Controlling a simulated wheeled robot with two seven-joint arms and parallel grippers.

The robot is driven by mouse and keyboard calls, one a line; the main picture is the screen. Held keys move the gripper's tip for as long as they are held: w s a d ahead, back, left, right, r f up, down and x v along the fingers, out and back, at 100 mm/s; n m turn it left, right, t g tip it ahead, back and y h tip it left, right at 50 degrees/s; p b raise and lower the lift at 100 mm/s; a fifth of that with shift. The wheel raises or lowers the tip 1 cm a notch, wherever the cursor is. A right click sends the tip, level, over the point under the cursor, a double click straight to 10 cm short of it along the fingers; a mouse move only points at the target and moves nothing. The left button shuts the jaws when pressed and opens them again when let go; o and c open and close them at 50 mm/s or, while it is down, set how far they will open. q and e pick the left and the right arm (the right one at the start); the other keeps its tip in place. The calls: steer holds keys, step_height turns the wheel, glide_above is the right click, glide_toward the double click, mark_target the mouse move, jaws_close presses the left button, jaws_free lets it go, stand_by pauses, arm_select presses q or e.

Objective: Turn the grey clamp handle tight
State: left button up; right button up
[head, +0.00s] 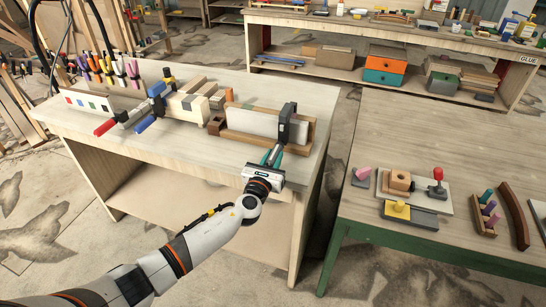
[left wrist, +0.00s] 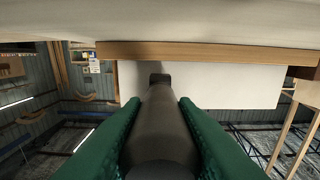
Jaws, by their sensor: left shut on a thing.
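A dark grey clamp (head: 287,122) stands at the right end of the workbench, over a white board (head: 252,122) backed by a brown wooden strip. Its grey handle (left wrist: 163,125) points toward me, a dark cylinder in the left wrist view. My left gripper (head: 271,157) has its green fingers on both sides of the handle and is shut on it. In the head view the fingers mostly hide the handle. How tight the clamp is, I cannot tell. My right gripper is not in view.
Left of the clamp on the bench are wooden blocks (head: 200,97) with blue and red-handled clamps (head: 130,117). A green-framed table (head: 440,135) with toggle clamps and pegs stands to the right. A shelf bench with an orange and teal box (head: 385,66) is behind.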

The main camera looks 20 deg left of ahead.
arm_select(q)
steer(key=shift+f, duration=0.1)
stand_by(0.5)
steer(key=o, duration=1)
steer(key=s, duration=1.2)
steer(key=shift+a+f+b, duration=0.15)
steer(key=shift+f+b, duration=0.05)
steer(key=shift+b, duration=0.2)
steer(key=shift+s, duration=1)
